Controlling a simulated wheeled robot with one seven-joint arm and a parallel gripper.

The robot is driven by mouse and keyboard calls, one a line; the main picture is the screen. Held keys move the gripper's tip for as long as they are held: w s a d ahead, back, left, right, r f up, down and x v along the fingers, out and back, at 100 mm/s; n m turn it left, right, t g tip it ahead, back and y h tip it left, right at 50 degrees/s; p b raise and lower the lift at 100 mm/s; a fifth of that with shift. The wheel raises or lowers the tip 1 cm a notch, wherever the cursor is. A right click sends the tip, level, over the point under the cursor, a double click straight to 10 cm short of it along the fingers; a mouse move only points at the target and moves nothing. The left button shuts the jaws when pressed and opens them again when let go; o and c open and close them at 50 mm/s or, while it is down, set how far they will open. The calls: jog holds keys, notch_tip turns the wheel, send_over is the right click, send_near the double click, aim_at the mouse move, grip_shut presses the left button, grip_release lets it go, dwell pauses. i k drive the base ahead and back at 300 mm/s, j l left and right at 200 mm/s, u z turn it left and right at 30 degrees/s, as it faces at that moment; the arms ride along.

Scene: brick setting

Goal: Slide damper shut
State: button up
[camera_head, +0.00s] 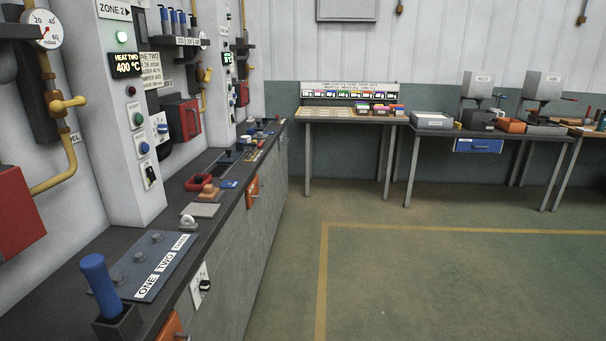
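My gripper is not in view. I cannot tell for sure which part is the damper. A small printed notice (151,70) on the left wall seems to mention a damper, but its text is too small to read surely. A black knob on a white plate (201,287) is on the front of the counter. A dark panel labelled ONE, TWO, THREE (150,268) lies on the counter top. A blue upright handle (100,285) stands in a dark holder at the lower left. A red box with a black handle (187,118) is on the wall.
The dark counter (222,226) runs along the left wall, with small parts on it. A yellow gas pipe (62,165) and a gauge (43,29) are at the far left. Work tables (433,131) stand along the back. The green floor (450,280) on the right is clear.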

aim_at(230, 157)
jog(key=i, duration=1.85)
jog(key=i+u, duration=0.1)
jog(key=i, duration=0.35)
jog(key=i+l+u, duration=0.1)
jog(key=i, duration=0.4)
jog(key=i+l+u, duration=0.15)
jog(key=i, duration=0.3)
jog(key=i+l+u, duration=0.1)
jog(key=i, duration=0.35)
jog(key=i+l+u, duration=0.35)
jog(key=i, duration=0.15)
jog(key=i+l+u, duration=0.4)
jog(key=i+j, duration=0.05)
jog(key=j, duration=0.05)
